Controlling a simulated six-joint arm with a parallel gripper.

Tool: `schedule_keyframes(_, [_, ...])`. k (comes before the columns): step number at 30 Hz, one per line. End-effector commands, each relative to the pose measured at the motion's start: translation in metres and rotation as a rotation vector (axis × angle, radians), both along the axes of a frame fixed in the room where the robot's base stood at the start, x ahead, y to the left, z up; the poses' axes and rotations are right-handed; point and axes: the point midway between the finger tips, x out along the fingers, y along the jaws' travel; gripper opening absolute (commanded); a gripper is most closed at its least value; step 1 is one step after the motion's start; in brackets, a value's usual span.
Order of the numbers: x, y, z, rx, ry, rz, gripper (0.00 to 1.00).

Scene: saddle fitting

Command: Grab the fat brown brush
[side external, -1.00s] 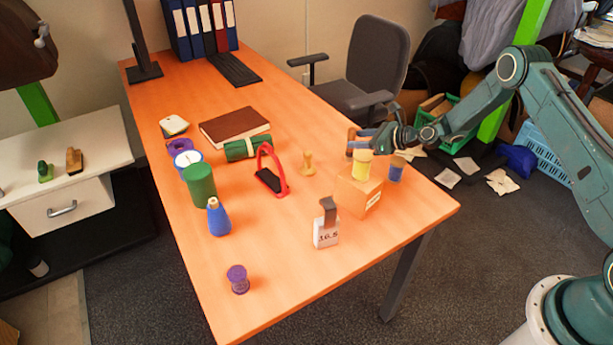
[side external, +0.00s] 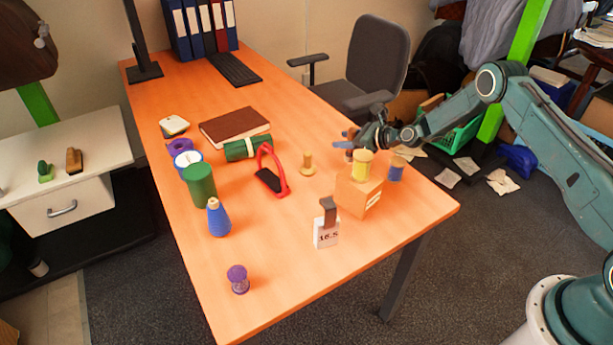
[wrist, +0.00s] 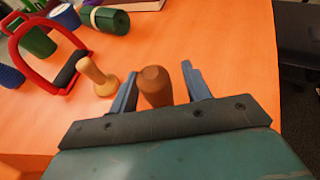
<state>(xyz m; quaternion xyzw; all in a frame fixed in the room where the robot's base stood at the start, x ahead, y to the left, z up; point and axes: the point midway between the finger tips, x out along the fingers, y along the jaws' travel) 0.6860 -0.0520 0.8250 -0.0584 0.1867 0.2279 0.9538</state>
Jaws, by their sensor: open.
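The fat brown brush (wrist: 155,85) shows in the wrist view as a stubby, rounded brown body between my two fingers. My gripper (wrist: 160,80) is open, with one blue-grey finger on each side of it; a gap shows on the right, and the left finger is close to it. In the side view my gripper (side external: 350,139) is low over the desk, behind the cardboard box. The brush is mostly hidden there by the gripper and the box.
A small wooden peg (wrist: 98,76) stands just left of my left finger. The box (side external: 359,191) carries a yellow spool (side external: 362,166), with a blue spool (side external: 396,170) to its right.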

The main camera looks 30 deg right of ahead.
Motion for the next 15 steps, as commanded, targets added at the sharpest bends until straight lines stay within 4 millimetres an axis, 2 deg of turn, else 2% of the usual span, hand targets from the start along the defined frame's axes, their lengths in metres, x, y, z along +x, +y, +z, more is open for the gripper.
schedule_keyframes(11, [-0.0002, -0.0003, -0.0001, 0.0, 0.0, 0.0, 0.48])
schedule_keyframes(15, [-0.0003, -0.0004, 0.0, 0.0, 0.0, -0.001, 0.24])
